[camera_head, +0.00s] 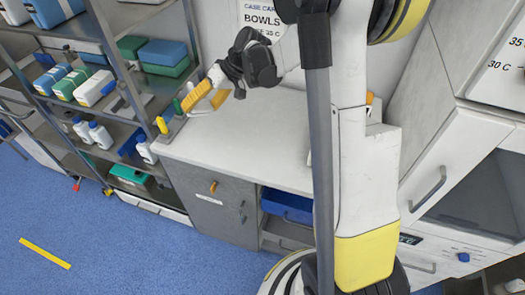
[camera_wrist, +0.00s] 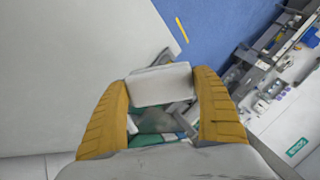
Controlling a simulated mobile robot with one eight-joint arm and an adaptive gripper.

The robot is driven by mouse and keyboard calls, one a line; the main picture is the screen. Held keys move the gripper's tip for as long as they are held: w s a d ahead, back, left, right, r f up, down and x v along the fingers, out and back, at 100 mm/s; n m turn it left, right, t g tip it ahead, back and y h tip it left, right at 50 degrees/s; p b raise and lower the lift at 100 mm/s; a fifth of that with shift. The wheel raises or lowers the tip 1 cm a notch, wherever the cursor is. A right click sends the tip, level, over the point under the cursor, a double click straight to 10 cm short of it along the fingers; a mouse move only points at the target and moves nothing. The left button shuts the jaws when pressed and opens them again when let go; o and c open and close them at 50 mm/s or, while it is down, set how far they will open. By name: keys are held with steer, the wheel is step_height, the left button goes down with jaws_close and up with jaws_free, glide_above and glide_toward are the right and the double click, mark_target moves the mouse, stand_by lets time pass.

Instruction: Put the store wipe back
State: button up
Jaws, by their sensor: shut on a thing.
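My gripper (camera_head: 208,97) is beside the left end of the white counter, close to the metal rack. Its yellow fingers also show in the wrist view (camera_wrist: 163,97), set apart with a pale, block-like thing between them. I take this pale thing to be the store wipe (camera_wrist: 160,84); its shape and label are hard to make out. In the head view the held thing is small and partly hidden by the fingers and wrist.
The metal rack (camera_head: 97,108) holds blue and green boxes (camera_head: 163,56) and white bottles (camera_head: 100,135). The white counter (camera_head: 262,130) is largely clear. A grey cabinet (camera_head: 212,203) and a blue bin (camera_head: 287,204) are below it. A yellow strip (camera_head: 45,253) marks the blue floor.

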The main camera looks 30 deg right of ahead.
steer(key=s+d+f+n+g+h, duration=0.3)
steer(key=s+d+n, duration=0.1)
steer(key=s, duration=0.2)
steer(key=n+g+h+p, duration=0.1)
steer(key=n+h+p, duration=0.1)
steer(key=h, duration=0.2)
glide_above(264, 154)
step_height(264, 154, down, 5)
steer(key=shift+w+f+b, duration=0.1)
steer(key=shift+b, duration=1.15)
steer(key=shift+f+b, duration=0.7)
steer(key=shift+f, duration=1.25)
steer(key=shift+c, duration=0.4)
steer(key=o, duration=1.1)
step_height(264, 154, up, 12)
steer(key=p, duration=0.4)
steer(key=s+a+r+m+t, duration=0.7)
steer(key=s+a+r, duration=0.3)
steer(key=a, duration=0.3)
steer(key=shift+s+a+r, duration=0.15)
steer(key=shift+s+a, duration=0.15)
steer(key=shift+a, duration=0.1)
